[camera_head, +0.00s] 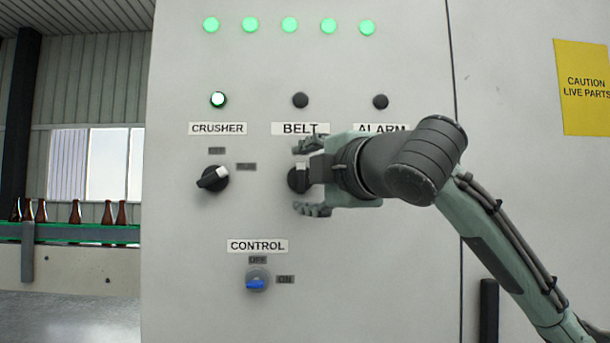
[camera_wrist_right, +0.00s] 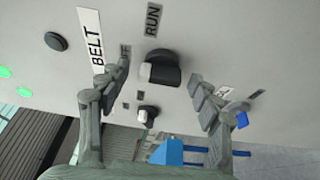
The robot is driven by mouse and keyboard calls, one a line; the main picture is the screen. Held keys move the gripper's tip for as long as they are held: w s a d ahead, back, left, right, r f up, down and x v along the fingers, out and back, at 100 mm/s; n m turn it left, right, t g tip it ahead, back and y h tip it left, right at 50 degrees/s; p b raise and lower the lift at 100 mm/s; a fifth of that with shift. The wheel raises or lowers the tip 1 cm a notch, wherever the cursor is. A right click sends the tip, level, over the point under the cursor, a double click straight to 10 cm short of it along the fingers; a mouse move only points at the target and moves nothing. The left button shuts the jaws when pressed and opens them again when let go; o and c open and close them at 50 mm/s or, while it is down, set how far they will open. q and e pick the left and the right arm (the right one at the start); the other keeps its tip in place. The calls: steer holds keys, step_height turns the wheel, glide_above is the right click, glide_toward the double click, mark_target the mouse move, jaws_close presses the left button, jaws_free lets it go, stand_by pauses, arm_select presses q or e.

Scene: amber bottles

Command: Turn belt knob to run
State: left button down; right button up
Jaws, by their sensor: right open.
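The belt knob (camera_head: 297,178) is a black rotary knob under the BELT label, partly hidden by my right gripper in the head view. In the right wrist view the belt knob (camera_wrist_right: 163,72) shows clearly, its pale pointer end turned toward the BELT label side, not toward the RUN label (camera_wrist_right: 153,18). My right gripper (camera_head: 306,179) is open at the panel, one finger above and one below the knob. In the wrist view my right gripper (camera_wrist_right: 160,75) has its fingers on either side of the knob, with gaps. My left gripper is not in view.
The crusher knob (camera_head: 213,179) is left of the belt knob, under a lit green lamp (camera_head: 218,99). The belt lamp (camera_head: 300,100) is dark. The blue control knob (camera_head: 257,281) sits below. Brown bottles (camera_head: 75,212) stand on a conveyor (camera_head: 100,234) at far left.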

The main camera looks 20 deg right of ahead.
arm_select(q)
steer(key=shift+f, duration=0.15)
arm_select(e)
steer(key=shift+w, duration=0.15)
steer(key=c, duration=1.1)
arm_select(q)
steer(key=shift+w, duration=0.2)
arm_select(e)
steer(key=shift+c, duration=0.3)
